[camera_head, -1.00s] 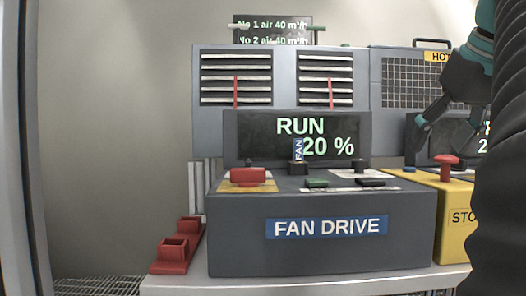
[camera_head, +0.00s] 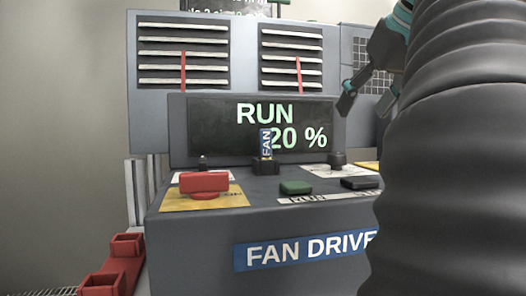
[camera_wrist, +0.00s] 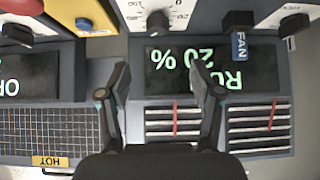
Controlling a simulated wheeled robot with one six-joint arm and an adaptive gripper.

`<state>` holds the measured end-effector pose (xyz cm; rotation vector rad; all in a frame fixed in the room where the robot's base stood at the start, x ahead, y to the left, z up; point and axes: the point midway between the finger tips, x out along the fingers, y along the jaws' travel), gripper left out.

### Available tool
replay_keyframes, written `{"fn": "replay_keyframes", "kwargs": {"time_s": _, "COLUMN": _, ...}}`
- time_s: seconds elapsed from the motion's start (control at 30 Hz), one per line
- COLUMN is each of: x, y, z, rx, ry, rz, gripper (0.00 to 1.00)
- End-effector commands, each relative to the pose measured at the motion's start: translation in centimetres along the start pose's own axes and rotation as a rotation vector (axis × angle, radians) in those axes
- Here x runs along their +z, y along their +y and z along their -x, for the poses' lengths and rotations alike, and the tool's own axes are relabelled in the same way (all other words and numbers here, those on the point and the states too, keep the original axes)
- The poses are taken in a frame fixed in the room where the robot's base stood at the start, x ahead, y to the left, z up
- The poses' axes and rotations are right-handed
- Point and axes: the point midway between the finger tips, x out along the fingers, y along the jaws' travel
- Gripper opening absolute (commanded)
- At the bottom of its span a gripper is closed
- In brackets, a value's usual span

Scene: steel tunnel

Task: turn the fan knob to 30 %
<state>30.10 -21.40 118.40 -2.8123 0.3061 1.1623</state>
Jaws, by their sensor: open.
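The fan drive box (camera_head: 190,235) is grey with a blue FAN DRIVE label. Its screen (camera_head: 217,135) reads RUN 20 %. A dark round knob (camera_head: 338,160) stands on a white plate at the top right of the box. In the wrist view this knob (camera_wrist: 158,22) sits at the top edge on a dial scale, between the directions of my fingers and beyond their tips. A blue FAN tag (camera_head: 265,142) stands left of the knob. My gripper (camera_wrist: 160,76) is open and empty, apart from the knob.
Vented cabinets (camera_head: 240,75) stand behind. Red holders (camera_head: 127,245) are at left.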

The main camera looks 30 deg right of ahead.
Motion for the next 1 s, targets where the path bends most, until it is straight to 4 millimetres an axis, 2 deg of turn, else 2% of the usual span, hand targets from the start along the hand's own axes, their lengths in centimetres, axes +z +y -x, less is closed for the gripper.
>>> {"fn": "replay_keyframes", "kwargs": {"time_s": 0.1, "x": 0.4, "y": 0.1, "z": -2.3, "rx": -0.001, "ry": -0.003, "rz": -0.002, "gripper": 0.65}}
{"fn": "replay_keyframes", "kwargs": {"time_s": 0.5, "x": 0.3, "y": 0.1, "z": -9.4, "rx": 0.001, "ry": -0.004, "rz": -0.001, "gripper": 0.65}}
{"fn": "replay_keyframes", "kwargs": {"time_s": 0.7, "x": 0.2, "y": 0.1, "z": -11.3, "rx": 0.002, "ry": -0.002, "rz": -0.001, "gripper": 0.65}}
{"fn": "replay_keyframes", "kwargs": {"time_s": 1.0, "x": 0.1, "y": 0.1, "z": -11.8, "rx": 0.003, "ry": -0.001, "rz": -0.001, "gripper": 0.65}}
